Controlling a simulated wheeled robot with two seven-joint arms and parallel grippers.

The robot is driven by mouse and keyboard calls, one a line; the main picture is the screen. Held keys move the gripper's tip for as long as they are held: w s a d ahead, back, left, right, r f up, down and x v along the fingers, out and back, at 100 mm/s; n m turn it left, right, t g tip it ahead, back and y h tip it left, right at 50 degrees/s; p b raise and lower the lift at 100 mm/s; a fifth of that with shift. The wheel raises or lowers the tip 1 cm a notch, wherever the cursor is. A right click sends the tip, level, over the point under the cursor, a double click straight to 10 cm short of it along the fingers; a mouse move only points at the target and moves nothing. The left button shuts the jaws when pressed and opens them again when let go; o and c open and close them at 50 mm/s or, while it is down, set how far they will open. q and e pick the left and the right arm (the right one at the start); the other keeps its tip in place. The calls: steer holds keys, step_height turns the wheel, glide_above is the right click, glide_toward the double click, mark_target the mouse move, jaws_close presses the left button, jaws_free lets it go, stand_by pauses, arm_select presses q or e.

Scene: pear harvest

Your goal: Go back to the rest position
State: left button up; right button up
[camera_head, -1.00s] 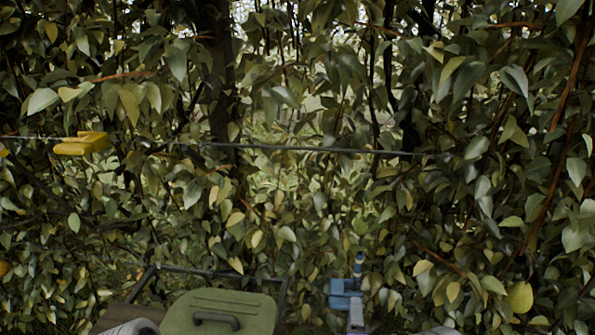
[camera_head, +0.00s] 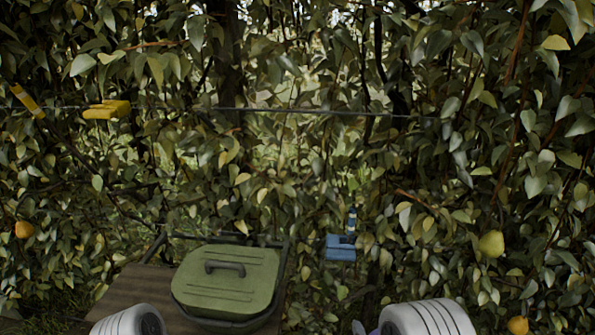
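Neither gripper shows clearly. My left arm is seen only as a white ribbed link at the bottom left, and my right arm as a white ribbed link at the bottom centre right. A small greyish piece beside the right link is too cut off to identify. A yellow-green pear (camera_head: 491,243) hangs in the leaves at the right. An orange fruit (camera_head: 518,325) is at the bottom right, and another (camera_head: 24,229) is at the far left.
A container with a closed green lid (camera_head: 228,278) stands on a brown wooden surface (camera_head: 128,287). A blue device (camera_head: 341,248) is in front of the hedge. A yellow block (camera_head: 107,110) sits at a wire (camera_head: 300,111), with a yellow strip (camera_head: 27,101) to its left. Dense foliage fills the background.

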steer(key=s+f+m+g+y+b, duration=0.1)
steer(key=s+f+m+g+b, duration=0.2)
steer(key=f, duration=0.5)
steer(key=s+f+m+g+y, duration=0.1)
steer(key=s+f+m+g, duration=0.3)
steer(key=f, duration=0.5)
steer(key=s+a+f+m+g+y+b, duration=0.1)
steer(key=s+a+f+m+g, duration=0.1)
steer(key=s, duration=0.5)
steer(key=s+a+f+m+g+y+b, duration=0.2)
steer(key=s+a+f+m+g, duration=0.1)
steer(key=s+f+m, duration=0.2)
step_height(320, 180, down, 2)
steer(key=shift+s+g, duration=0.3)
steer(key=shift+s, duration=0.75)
